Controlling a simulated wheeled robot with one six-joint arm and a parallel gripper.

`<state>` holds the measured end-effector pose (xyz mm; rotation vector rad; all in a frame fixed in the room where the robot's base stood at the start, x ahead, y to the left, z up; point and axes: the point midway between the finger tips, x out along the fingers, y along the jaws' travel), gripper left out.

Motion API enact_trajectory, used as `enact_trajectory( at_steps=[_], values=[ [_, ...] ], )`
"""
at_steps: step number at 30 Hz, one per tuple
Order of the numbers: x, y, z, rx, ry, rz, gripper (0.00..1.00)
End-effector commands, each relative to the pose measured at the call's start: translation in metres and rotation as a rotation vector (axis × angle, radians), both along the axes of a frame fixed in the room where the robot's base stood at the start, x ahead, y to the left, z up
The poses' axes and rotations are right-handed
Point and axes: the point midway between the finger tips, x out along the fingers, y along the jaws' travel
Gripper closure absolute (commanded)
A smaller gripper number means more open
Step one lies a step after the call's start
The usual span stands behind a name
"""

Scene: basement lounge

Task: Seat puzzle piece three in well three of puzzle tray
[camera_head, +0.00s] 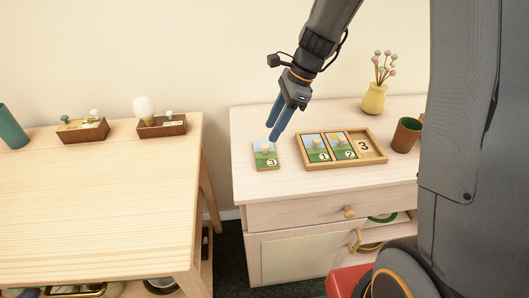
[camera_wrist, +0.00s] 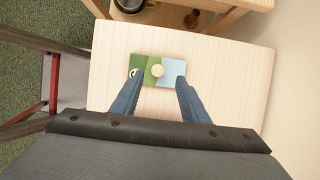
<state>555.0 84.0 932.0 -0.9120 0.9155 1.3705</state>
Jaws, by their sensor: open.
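Puzzle piece three (camera_head: 266,160), a green and blue picture tile with a round pale knob, lies flat at the left of the cabinet top. It also shows in the wrist view (camera_wrist: 144,68), its knob between the fingers in the picture. The puzzle tray (camera_head: 318,165) is a wooden frame to the right of the piece. Pieces one (camera_head: 316,154) and two (camera_head: 342,148) lie in its left and middle wells. Well three (camera_head: 368,146) at the right is empty and shows a printed 3. My gripper (camera_head: 277,121) is open and empty above piece three.
A brown cup (camera_head: 406,134) stands just right of the tray, and a yellow vase with flowers (camera_head: 373,98) stands behind. A separate wooden table (camera_head: 100,185) is at the left, with a gap between it and the cabinet. The wall is close behind.

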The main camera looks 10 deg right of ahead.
Motion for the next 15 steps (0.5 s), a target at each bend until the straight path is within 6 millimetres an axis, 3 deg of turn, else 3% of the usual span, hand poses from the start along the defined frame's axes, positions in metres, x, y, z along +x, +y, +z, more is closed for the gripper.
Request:
enact_trajectory(
  at_steps=[15],
  values=[
    [-0.004,0.02,-0.053,-0.002,-0.002,0.004,0.59]
  ],
)
